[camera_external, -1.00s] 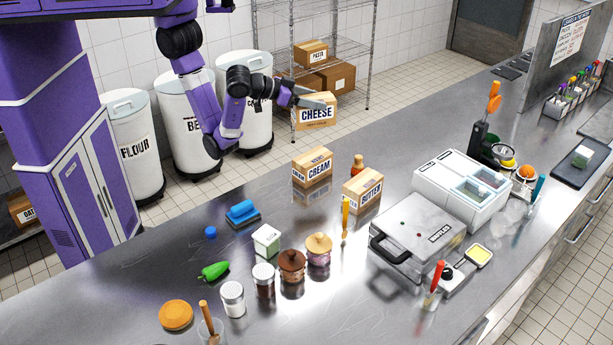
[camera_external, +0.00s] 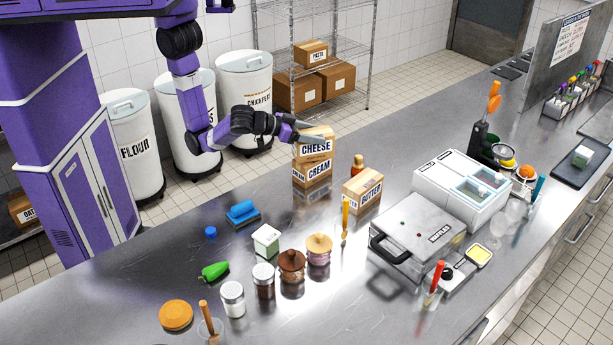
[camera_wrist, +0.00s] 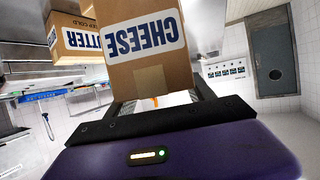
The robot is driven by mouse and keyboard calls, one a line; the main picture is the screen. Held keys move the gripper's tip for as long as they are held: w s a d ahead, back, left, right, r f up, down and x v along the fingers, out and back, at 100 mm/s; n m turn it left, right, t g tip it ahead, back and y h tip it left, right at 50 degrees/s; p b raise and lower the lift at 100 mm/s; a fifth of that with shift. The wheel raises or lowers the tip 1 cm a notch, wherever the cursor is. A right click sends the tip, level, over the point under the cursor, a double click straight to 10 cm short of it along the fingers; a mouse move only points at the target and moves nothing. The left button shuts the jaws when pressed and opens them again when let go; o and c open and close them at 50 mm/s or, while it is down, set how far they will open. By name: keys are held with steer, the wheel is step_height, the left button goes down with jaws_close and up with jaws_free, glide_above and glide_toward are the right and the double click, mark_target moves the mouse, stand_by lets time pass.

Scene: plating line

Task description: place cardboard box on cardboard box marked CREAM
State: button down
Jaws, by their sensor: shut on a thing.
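The cardboard box marked CHEESE (camera_external: 316,147) is directly above the cardboard box marked CREAM (camera_external: 318,172), with its bottom at the CREAM box's top. Whether it rests there or hovers slightly is hard to tell. My gripper (camera_external: 312,137) is shut on the CHEESE box and reaches it from the left. In the wrist view the CHEESE box (camera_wrist: 150,45) shows upside down between my fingers and fills the upper middle. The CREAM box stands upright on the steel counter (camera_external: 130,290); its upper part is partly covered by the CHEESE box.
The BUTTER box (camera_external: 363,188) stands just right of the CREAM box, with an orange-brown bottle (camera_external: 357,164) behind it. A waffle iron (camera_external: 415,235) is farther right. Jars (camera_external: 292,266) and a blue sponge (camera_external: 241,211) stand nearer. The counter left of the CREAM box is clear.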

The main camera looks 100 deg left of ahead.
steer(key=shift+r, duration=0.1)
steer(key=shift+c, duration=1.8)
jaws_free()
steer(key=shift+f, duration=0.2)
steer(key=shift+r, duration=0.3)
steer(key=b+v, duration=0.1)
steer(key=v, duration=1.1)
steer(key=shift+f, duration=0.2)
steer(key=shift+d, duration=0.1)
